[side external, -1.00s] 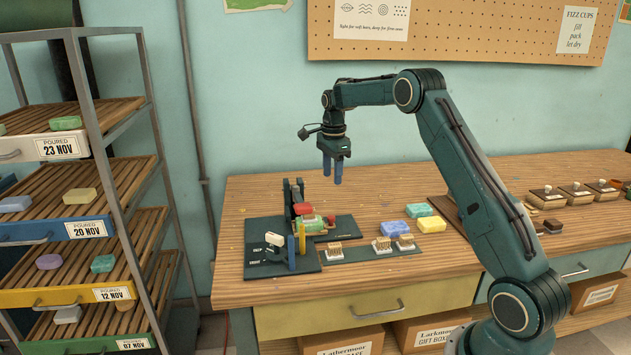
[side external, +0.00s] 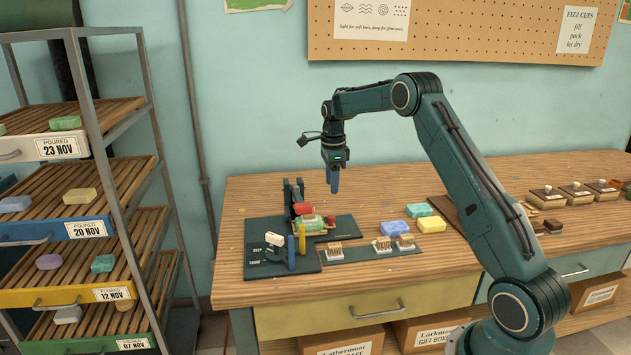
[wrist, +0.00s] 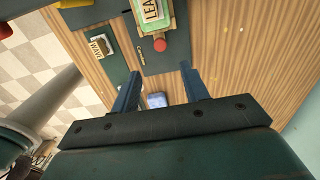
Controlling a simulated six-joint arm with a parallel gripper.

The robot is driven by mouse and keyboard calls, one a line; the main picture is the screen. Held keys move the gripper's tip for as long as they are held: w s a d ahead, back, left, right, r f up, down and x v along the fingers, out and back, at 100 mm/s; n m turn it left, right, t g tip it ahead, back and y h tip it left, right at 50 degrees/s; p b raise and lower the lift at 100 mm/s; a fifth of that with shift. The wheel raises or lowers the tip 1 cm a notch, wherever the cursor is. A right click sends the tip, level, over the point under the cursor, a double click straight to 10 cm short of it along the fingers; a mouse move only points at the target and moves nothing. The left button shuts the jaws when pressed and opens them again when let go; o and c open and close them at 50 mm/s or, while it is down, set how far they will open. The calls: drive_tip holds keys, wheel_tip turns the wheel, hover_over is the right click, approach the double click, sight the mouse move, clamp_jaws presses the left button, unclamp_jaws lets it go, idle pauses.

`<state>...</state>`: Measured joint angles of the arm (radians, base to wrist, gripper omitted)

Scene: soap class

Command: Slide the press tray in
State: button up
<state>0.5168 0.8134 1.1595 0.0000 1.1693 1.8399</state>
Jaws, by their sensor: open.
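The press (side external: 289,195) stands upright on a dark base plate (side external: 345,227) on the wooden bench. The press tray (side external: 313,226) is a green and tan piece with a red knob (side external: 331,219) at its right end, beside the press. In the wrist view the tray (wrist: 148,20) is at the top, with a cream label partly cut off and its red knob (wrist: 160,45) pointing towards me. My gripper (side external: 334,189) is open and empty above the bench, higher than the knob. In the wrist view its fingers (wrist: 160,68) are spread apart, with the knob beyond their tips.
A panel with a white lever (side external: 274,238) and blue and yellow posts stands at the front left. Stamp blocks (side external: 334,249) lie along a dark strip in front. Blue (side external: 393,229), green and yellow soap bars lie to the right. A soap rack (side external: 85,200) stands at the left.

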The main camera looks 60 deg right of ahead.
sight(331, 217)
wheel_tip(331, 217, down, 11)
drive_tip(key=shift+f, duration=0.1)
idle(0.4)
clamp_jaws()
